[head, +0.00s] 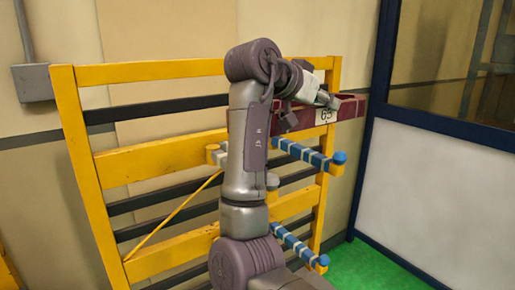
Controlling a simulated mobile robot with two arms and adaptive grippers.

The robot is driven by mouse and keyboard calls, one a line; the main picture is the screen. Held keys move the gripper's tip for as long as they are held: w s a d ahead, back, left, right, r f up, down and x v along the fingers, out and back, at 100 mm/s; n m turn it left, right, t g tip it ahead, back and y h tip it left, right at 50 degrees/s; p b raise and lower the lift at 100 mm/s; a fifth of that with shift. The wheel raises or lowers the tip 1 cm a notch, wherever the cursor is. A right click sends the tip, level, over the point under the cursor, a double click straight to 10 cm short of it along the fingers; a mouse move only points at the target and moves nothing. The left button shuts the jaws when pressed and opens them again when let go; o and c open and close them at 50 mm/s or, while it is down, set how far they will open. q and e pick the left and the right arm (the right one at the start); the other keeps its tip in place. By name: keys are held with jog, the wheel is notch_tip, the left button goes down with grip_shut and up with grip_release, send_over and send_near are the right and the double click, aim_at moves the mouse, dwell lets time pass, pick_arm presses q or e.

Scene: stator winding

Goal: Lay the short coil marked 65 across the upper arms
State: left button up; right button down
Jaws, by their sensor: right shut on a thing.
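The short coil (348,109) is a dark red bar with a white label (326,116) reading 65. It is held above the right upper arm of the rack. My right gripper (327,99) is shut on the coil near its label. The right upper arm (305,153) is blue with pale bands and sticks out from the yellow rack. Another upper arm (217,153) shows as a yellow and pale end at the left; my own arm hides most of it. The coil's left part is partly behind my gripper and arm. My left gripper is not in view.
The yellow rack (155,158) with dark crossbars stands against the beige wall. A lower blue banded arm (298,244) sticks out below. A dark blue framed partition (425,190) stands close on the right. Green floor (375,267) shows at lower right.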

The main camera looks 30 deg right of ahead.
jog(key=shift+a+r, duration=0.15)
jog(key=shift+r, duration=0.05)
jog(key=w+a+f+p, duration=0.1)
jog(key=w+f, duration=0.1)
jog(key=w, duration=0.1)
jog(key=w+a+f+p, duration=0.2)
jog(key=w, duration=0.1)
jog(key=w+a+f+p, duration=0.1)
jog(key=w+f, duration=0.1)
jog(key=w, duration=0.1)
jog(key=shift+w+a+f+p, duration=0.2)
jog(key=shift+a+f+p, duration=0.05)
jog(key=shift+p, duration=0.1)
notch_tip(320, 180, down, 4)
jog(key=shift+r+p, duration=0.1)
jog(key=shift+p, duration=0.7)
jog(key=c, duration=1.1)
grip_release()
jog(key=shift+f, duration=0.2)
jog(key=shift+o, duration=1.2)
jog(key=shift+s+a, duration=0.1)
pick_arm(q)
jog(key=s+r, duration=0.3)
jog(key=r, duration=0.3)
